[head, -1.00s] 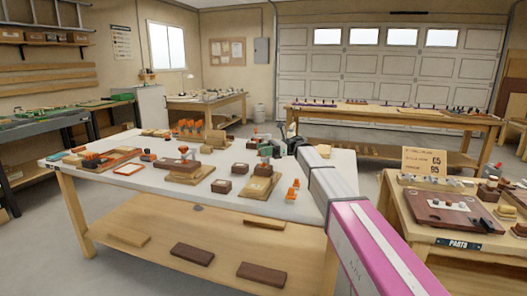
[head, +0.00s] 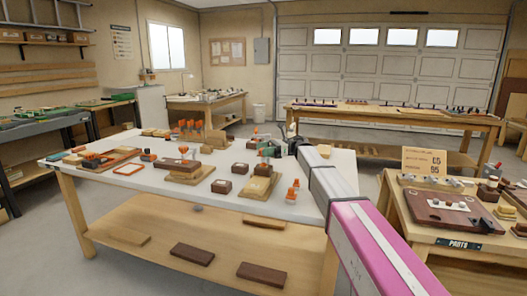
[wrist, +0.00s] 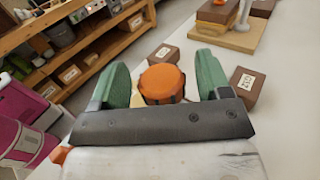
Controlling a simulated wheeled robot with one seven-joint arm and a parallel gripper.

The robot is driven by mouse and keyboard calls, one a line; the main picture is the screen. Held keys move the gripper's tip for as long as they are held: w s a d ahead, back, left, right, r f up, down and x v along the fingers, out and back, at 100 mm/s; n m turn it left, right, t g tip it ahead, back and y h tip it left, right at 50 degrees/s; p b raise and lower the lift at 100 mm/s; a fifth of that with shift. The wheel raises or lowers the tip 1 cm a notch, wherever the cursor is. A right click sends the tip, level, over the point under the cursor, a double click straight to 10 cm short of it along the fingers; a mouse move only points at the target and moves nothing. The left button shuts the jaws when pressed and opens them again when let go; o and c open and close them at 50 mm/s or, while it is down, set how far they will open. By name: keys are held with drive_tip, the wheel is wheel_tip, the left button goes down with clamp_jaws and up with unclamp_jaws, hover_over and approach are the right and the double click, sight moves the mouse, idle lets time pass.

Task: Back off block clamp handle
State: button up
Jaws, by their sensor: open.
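In the wrist view, an orange round clamp handle (wrist: 162,80) stands between the two green fingers of my gripper (wrist: 163,82). The fingers are open, with a gap visible on either side of it. The clamp's lower part is mostly hidden by my gripper in the wrist view.
The white-topped bench (head: 130,181) holds another board with a block and clamp (head: 188,172) to the left. Small labelled dark blocks (head: 222,186) and orange clamps (head: 292,192) stand nearby. A parts table (head: 460,243) is at the right.

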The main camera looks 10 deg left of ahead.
drive_tip(key=v, duration=1)
drive_tip(key=shift+d, duration=0.2)
